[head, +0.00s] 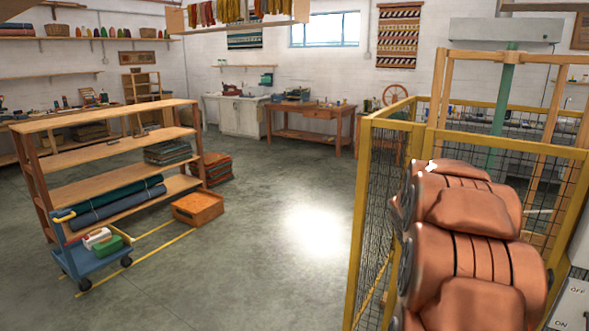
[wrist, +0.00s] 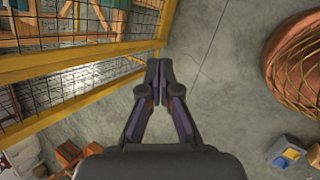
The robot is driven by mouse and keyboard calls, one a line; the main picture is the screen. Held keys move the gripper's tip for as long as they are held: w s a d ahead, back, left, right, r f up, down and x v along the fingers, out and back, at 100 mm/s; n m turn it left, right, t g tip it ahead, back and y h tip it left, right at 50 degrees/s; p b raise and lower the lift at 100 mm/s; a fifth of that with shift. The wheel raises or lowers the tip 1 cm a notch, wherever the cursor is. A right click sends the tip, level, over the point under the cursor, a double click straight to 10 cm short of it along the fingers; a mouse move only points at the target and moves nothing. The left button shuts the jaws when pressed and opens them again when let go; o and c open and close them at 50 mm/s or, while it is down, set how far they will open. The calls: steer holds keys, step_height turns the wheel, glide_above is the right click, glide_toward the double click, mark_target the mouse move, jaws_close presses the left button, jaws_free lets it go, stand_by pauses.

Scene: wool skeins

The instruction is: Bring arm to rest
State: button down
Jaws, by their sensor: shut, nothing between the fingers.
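My gripper (wrist: 158,72) is in the middle of the wrist view, with its fingertips together and nothing between them. It points down over the grey concrete floor (wrist: 215,80), clear of the things around it. In the head view, my arm (head: 465,235) shows as copper-coloured links stacked at the right. The gripper itself cannot be made out in the head view.
A yellow-framed mesh fence (head: 372,230) stands close to my arm; its yellow rail (wrist: 90,50) crosses the wrist view's upper left. A wooden shelf rack (head: 115,145) and blue cart (head: 88,262) stand left. The central floor is open.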

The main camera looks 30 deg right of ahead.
steer(key=a+r+m+y, duration=0.3)
steer(key=a+m, duration=0.1)
steer(key=a, duration=2.1)
steer(key=s+a+m+g+y, duration=0.1)
steer(key=s+a+m, duration=0.1)
steer(key=s+a, duration=0.5)
steer(key=s+a+m+g+y+p, duration=0.1)
steer(key=s+a+m+y, duration=0.1)
steer(key=s+a, duration=0.5)
steer(key=a, duration=0.6)
steer(key=shift+s+a, duration=0.2)
steer(key=shift+s, duration=0.15)
steer(key=shift+d+f, duration=0.1)
steer(key=shift+d, duration=0.1)
